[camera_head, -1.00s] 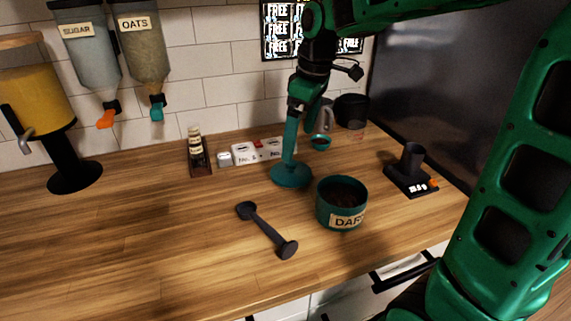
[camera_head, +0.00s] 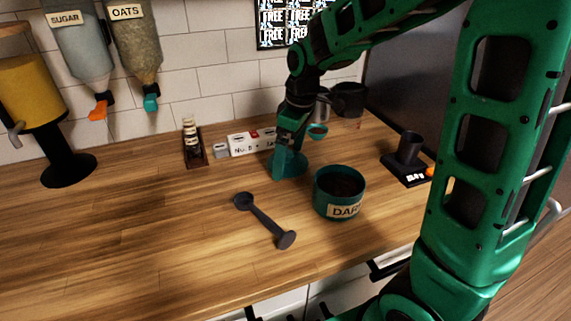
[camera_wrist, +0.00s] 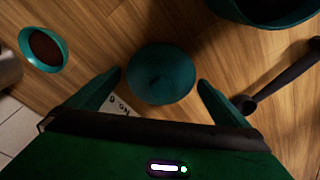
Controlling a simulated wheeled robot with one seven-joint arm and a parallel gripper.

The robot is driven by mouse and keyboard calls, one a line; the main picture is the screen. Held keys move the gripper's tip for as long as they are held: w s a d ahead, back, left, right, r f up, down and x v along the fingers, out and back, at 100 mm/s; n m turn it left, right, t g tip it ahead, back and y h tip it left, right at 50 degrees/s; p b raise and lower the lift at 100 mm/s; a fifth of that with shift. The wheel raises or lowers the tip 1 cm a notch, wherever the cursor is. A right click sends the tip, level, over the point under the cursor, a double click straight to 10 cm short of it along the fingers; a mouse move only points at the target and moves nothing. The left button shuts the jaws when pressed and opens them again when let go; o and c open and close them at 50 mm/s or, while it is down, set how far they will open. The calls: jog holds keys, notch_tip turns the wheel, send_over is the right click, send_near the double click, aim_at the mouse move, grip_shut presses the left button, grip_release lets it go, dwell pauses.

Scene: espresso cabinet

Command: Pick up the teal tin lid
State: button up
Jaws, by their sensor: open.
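The teal tin lid (camera_head: 292,170) lies on the wooden counter behind and left of the dark-filled teal tin (camera_head: 340,205), whose label is partly readable. In the wrist view the round lid (camera_wrist: 160,68) shows between the tips of my open fingers, with a gap on each side. My gripper (camera_head: 286,152) points down right over the lid in the head view and hides part of it. Nothing is held. I cannot tell how high the fingertips are above the counter.
A dark double-ended scoop (camera_head: 265,220) lies left of the tin. A small teal cup (camera_head: 318,131) stands behind the lid. White blocks (camera_head: 240,146) and a rack of bottles (camera_head: 193,150) are at back left. A scale with a black cup (camera_head: 408,165) is right.

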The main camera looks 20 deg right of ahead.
jog(key=shift+f, duration=0.35)
jog(key=shift+c, duration=0.3)
jog(key=c, duration=0.8)
jog(key=shift+c, duration=0.3)
jog(key=shift+r, duration=0.1)
